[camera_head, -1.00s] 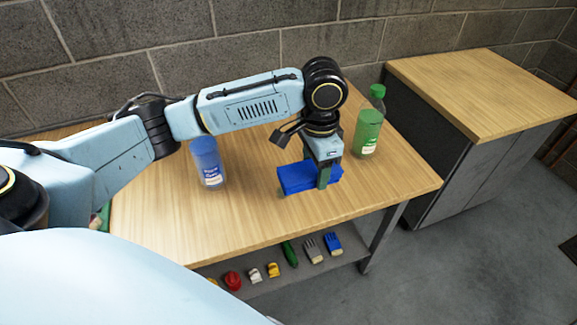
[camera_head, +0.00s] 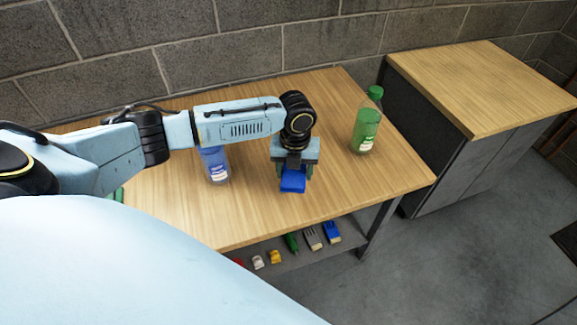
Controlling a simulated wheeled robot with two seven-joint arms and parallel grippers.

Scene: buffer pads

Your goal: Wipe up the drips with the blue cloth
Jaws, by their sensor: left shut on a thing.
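The blue cloth (camera_head: 292,184) is at the front middle of the wooden workbench (camera_head: 250,222). My left gripper (camera_head: 294,174) points down over the bench and is shut on the cloth, with a finger on each side of it. The cloth is low, at or just above the bench top; I cannot tell whether it touches. No drips can be made out on the wood; the gripper and cloth may hide some. My right gripper is not in view.
A blue bottle (camera_head: 215,170) stands left of the gripper, partly behind my left arm. A green bottle (camera_head: 367,123) stands at the bench's right. Gloves and small items (camera_head: 312,238) lie on the lower shelf. A wood-topped cabinet (camera_head: 480,85) stands to the right.

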